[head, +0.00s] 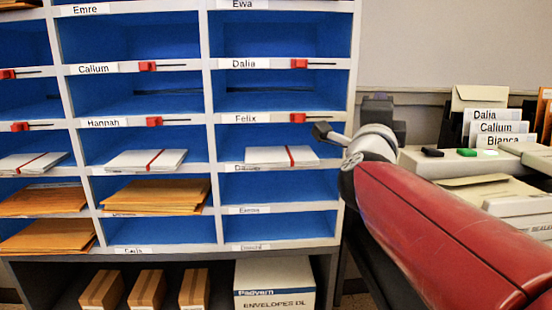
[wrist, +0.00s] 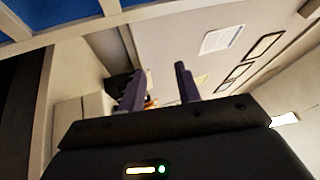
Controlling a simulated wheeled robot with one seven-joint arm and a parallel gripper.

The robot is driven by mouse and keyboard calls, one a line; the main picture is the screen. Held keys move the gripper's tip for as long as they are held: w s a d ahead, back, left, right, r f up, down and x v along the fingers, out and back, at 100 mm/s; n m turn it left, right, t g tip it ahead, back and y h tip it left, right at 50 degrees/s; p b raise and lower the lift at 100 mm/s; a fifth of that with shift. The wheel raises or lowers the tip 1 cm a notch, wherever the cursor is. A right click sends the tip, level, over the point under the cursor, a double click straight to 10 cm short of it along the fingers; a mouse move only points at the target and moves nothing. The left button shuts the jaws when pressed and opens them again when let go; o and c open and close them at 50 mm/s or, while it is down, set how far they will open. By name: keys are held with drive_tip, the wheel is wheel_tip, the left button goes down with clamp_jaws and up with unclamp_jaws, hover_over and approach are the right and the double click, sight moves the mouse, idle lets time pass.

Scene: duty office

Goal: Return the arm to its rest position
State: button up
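My red arm (head: 440,220) reaches in from the lower right in the head view. My gripper (head: 318,131) is at its far end, in front of the right edge of the pigeonhole rack (head: 210,100). In the wrist view my gripper (wrist: 160,88) shows two dark fingers standing apart with nothing between them. Past the fingers are a beige wall and part of the desk area, seen at a tilt. No object is held.
White envelope bundles (head: 281,156) and brown envelopes (head: 155,195) lie in the rack. A Padvern envelope box (head: 275,285) stands below. At right, a desk holds name-tagged folders (head: 492,128) and paper stacks (head: 490,190). The rack edge is close to my gripper.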

drive_tip(key=s+a+f+n+g+y+p, duration=0.1)
drive_tip(key=s+a+f+n+g+y, duration=0.3)
drive_tip(key=f+n, duration=0.4)
drive_tip(key=s+a+f+n+g+y+p, duration=0.1)
drive_tip(key=s+a+f+n+g+y, duration=0.1)
drive_tip(key=s+a+f+n+y, duration=0.45)
drive_tip(key=s+d+f+n+g+h, duration=0.1)
drive_tip(key=s+d+f+n+g, duration=0.2)
drive_tip(key=s+f, duration=0.4)
drive_tip(key=s+d+f+n+g+h, duration=0.1)
drive_tip(key=s+d+f+n+g, duration=0.2)
drive_tip(key=s+f, duration=0.4)
drive_tip(key=shift+d+f+n+g+h+p, duration=0.35)
drive_tip(key=shift+f+n+g, duration=0.3)
drive_tip(key=shift+g, duration=0.25)
drive_tip(key=shift+r, duration=0.1)
drive_tip(key=shift+c, duration=0.2)
